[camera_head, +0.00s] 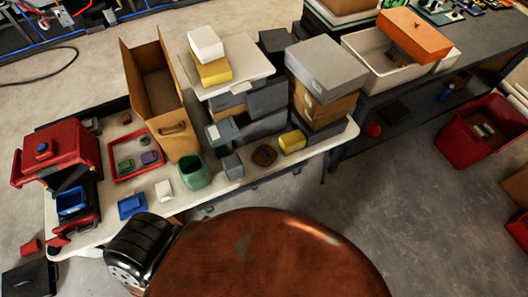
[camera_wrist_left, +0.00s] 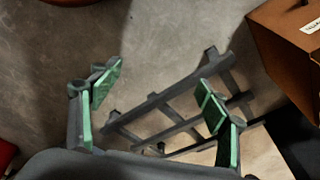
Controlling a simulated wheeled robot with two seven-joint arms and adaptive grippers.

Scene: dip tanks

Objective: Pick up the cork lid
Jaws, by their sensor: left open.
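I cannot clearly identify the cork lid. A small brown, roughly rounded object (camera_head: 264,155) lies on the light table (camera_head: 222,198) in the head view, between a grey block and a yellow box; I cannot tell whether it is cork. My left gripper (camera_wrist_left: 158,92) shows in the left wrist view with its green-padded fingers wide apart and nothing between them. Behind them are a dark grey lattice frame and bare floor. The left gripper's fingers are not visible in the head view. My right gripper is in neither view.
A large reddish-brown rounded surface (camera_head: 265,255) fills the bottom of the head view. The table is crowded with a green container (camera_head: 194,171), a tall cardboard box (camera_head: 157,95), a red tray (camera_head: 114,172) and stacked boxes. Floor at right is partly clear, beside a red bin (camera_head: 480,145).

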